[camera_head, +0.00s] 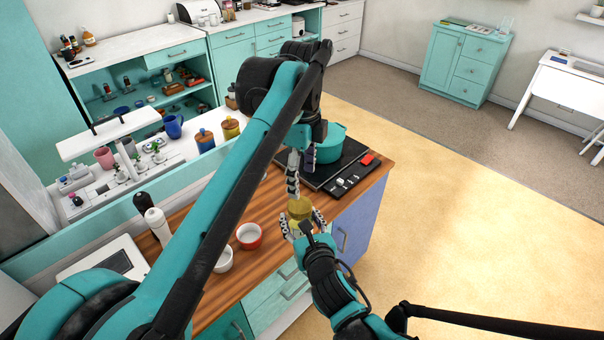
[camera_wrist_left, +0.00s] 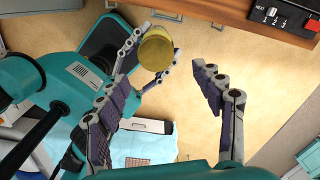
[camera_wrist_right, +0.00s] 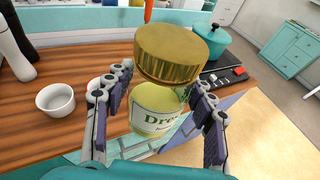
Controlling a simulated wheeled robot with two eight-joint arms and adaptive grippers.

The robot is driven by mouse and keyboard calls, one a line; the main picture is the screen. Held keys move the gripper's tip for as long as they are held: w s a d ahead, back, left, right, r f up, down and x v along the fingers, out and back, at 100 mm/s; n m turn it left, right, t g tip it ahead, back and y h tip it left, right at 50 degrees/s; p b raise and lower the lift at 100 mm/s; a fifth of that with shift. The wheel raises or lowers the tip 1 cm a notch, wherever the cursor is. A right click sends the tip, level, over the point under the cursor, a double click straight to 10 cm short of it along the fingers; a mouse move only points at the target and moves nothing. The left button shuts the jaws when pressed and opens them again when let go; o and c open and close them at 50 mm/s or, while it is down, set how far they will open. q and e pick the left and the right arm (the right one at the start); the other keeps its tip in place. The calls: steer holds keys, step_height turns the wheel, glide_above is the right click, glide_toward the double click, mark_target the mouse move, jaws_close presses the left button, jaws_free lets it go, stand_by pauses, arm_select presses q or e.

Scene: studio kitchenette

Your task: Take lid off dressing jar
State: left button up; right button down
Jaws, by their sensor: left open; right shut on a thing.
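The dressing jar (camera_wrist_right: 156,112) is clear with a cream label reading "Dre…" and has a wide gold lid (camera_wrist_right: 172,52) on top. My right gripper (camera_wrist_right: 157,90) is shut around the jar's body below the lid, holding it off the counter's front edge. In the head view the gold lid (camera_head: 299,206) shows between the right fingers. My left gripper (camera_head: 300,178) is open and empty, fingers pointing down just above the jar. In the left wrist view the lid (camera_wrist_left: 157,53) lies beyond the left fingertips (camera_wrist_left: 161,80), not between them.
The wooden counter (camera_head: 276,206) holds a red bowl (camera_head: 249,236), a white bowl (camera_head: 222,260), two bottles (camera_head: 157,224) and a black hob with a teal pot (camera_head: 329,145). My left arm crosses over the counter. Open floor lies to the right.

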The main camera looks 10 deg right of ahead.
mark_target(303, 203)
arm_select(q)
step_height(303, 203, down, 8)
steer(key=shift+r, duration=0.1)
stand_by(0.4)
